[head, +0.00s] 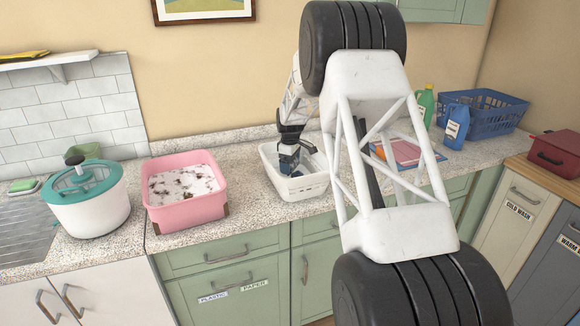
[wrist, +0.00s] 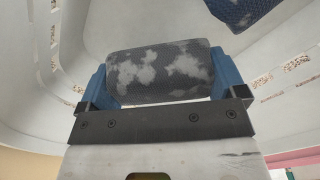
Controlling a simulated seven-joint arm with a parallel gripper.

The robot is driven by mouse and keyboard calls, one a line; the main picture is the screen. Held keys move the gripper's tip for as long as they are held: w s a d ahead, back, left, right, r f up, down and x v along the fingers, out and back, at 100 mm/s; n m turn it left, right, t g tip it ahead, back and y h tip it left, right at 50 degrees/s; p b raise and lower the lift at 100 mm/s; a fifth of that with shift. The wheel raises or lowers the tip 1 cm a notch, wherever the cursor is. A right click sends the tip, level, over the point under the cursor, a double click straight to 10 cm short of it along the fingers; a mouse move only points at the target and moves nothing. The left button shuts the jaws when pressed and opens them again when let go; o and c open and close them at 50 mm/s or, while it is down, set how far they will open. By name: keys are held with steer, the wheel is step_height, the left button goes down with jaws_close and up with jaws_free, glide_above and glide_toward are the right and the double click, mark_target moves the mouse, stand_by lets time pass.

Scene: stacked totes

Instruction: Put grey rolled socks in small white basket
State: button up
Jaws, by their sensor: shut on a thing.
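The small white basket (head: 306,187) stands on the counter right of the pink tub. My gripper (head: 289,158) reaches down into it. In the wrist view, my gripper (wrist: 162,82) is shut on the grey rolled socks (wrist: 158,72), a dark grey roll with pale patches held between its two blue fingers. The basket's white walls (wrist: 75,30) surround the roll in that view. Whether the roll touches the basket's floor I cannot tell. In the head view the socks are hardly distinguishable behind the basket rim and my gripper.
A dark blue patterned item (wrist: 240,10) lies in the basket beyond the socks. A pink tub (head: 185,205) of foamy content stands left of the basket. A blue crate (head: 484,115), a green bottle (head: 426,104) and a blue bottle (head: 456,126) stand to the right.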

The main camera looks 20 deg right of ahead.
steer(key=shift+f, duration=0.55)
steer(key=shift+f, duration=0.15)
steer(key=o, duration=0.6)
steer(key=shift+o, duration=0.2)
step_height(320, 180, up, 12)
steer(key=shift+r, duration=0.15)
stand_by(0.7)
